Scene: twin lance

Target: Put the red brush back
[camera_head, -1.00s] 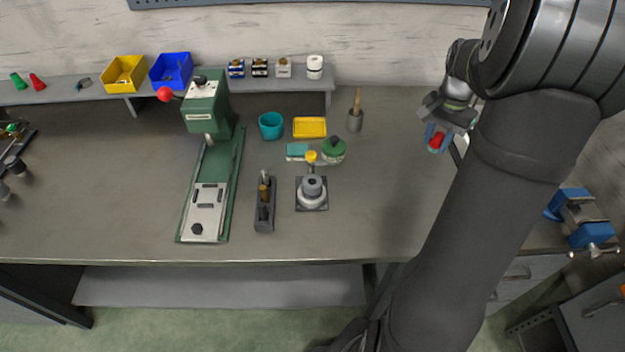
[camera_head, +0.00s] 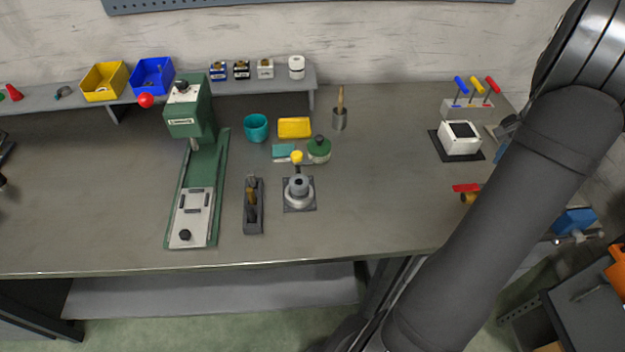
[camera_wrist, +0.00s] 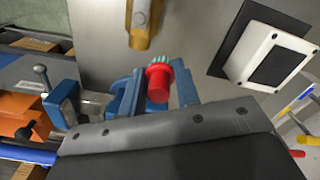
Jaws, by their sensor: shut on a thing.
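In the wrist view, my gripper (camera_wrist: 157,88) has blue fingers and is shut on a red, round-ended piece, which I take to be the red brush (camera_wrist: 158,84). It is seen nearly end-on, with a teal ridged part behind the red. Its far end is hidden. In the head view, my arm hides the held piece and the fingers. A rack (camera_head: 468,108) with blue, yellow and red handles stands at the back right of the bench. The handles show at the right edge of the wrist view, with the red one (camera_wrist: 297,153) lowest.
A white box with a black top (camera_head: 460,138) stands on a dark mat near the rack. A blue vise (camera_head: 574,221) is at the right. The bench middle (camera_head: 385,180) is clear.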

